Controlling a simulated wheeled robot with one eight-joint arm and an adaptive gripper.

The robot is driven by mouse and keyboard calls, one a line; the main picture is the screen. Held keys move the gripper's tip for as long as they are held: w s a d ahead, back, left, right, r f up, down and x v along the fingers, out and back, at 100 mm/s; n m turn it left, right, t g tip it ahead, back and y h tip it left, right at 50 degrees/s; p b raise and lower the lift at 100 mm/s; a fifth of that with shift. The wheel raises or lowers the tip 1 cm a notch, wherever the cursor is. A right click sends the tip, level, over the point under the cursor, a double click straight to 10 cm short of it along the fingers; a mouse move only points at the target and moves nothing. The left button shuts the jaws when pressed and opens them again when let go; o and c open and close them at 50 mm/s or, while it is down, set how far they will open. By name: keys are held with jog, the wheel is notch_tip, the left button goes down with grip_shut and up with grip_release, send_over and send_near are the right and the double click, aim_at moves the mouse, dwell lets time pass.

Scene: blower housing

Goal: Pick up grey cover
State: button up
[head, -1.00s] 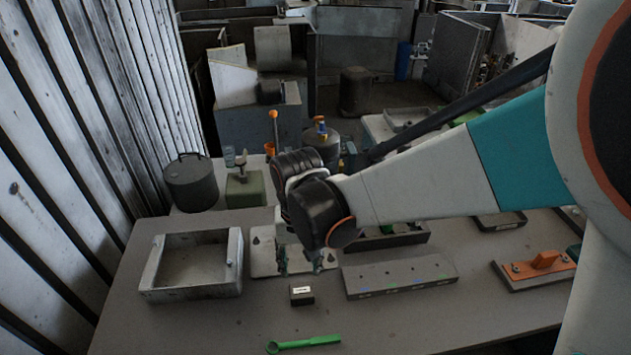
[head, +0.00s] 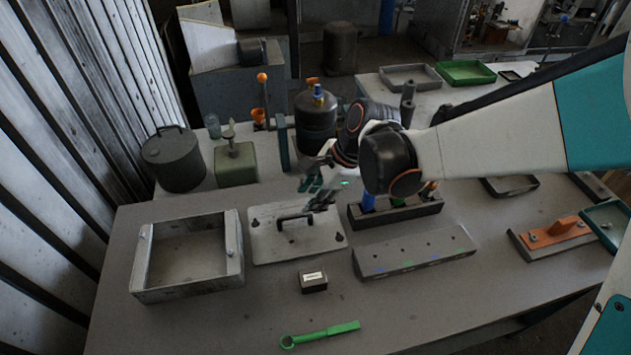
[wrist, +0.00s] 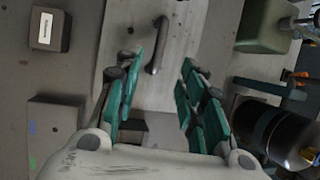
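The grey cover (head: 283,237) is a flat plate with a dark bar handle (head: 295,218) and dark knobs near its corners. It lies on the table to the right of the open grey housing (head: 187,262). In the wrist view the cover (wrist: 187,45) lies ahead of the fingers, its handle (wrist: 157,45) beyond and between the fingertips. My gripper (head: 317,186) is above the back right part of the cover, apart from the handle. In the wrist view its teal fingers (wrist: 160,72) are spread open and empty.
A small black labelled box (head: 313,281) and a green wrench (head: 320,335) lie in front. A long grey block (head: 413,252) and a dark tool rack (head: 398,213) are on the right. A green canister (head: 236,165) and dark tank (head: 315,125) stand behind.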

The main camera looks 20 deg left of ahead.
aim_at(299, 214)
jog(key=b+x, duration=0.3)
jog(key=x, duration=0.7)
jog(key=shift+s, duration=0.1)
jog(key=shift+d+r, duration=0.1)
jog(key=shift+c, duration=0.6)
grip_shut()
